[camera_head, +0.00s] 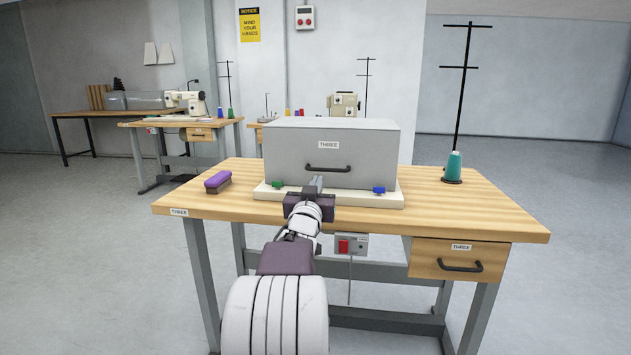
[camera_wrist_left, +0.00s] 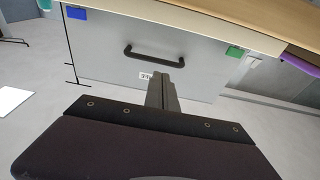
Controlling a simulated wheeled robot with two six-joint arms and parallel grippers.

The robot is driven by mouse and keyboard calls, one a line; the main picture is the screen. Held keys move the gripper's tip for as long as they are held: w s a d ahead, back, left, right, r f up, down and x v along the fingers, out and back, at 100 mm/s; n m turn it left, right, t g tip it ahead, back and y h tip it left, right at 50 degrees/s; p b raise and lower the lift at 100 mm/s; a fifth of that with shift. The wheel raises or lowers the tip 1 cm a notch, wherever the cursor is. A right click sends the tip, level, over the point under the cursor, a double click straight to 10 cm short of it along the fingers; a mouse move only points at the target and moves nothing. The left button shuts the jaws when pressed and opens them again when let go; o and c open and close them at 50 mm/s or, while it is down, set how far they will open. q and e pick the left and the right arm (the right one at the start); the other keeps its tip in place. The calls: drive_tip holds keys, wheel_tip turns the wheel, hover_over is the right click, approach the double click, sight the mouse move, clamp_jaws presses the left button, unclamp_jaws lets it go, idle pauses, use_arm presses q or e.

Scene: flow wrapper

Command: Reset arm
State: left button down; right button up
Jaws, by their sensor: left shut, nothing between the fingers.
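My left arm reaches forward from the bottom of the head view, and my left gripper (camera_head: 317,182) is shut and empty. It is in front of the grey box (camera_head: 360,150) labelled THREE, below its black handle (camera_head: 328,168). In the left wrist view the shut fingers (camera_wrist_left: 162,90) point toward the box front (camera_wrist_left: 110,50), near its handle (camera_wrist_left: 154,55). I cannot tell how far the fingertips are from the box. My right gripper is not in view.
The box stands on a pale base (camera_head: 350,199) with green (camera_head: 278,184) and blue (camera_head: 379,190) clips, on a wooden table (camera_head: 470,215). A purple brush (camera_head: 218,181) lies left, and a teal thread cone (camera_head: 453,167) on a stand is right. A drawer (camera_head: 459,261) hangs under the table.

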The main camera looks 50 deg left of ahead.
use_arm(q)
drive_tip(key=shift+s+d+r, duration=0.15)
drive_tip(key=shift+s+d, duration=0.65)
drive_tip(key=shift+s, duration=0.25)
drive_tip(key=shift+w, duration=0.1)
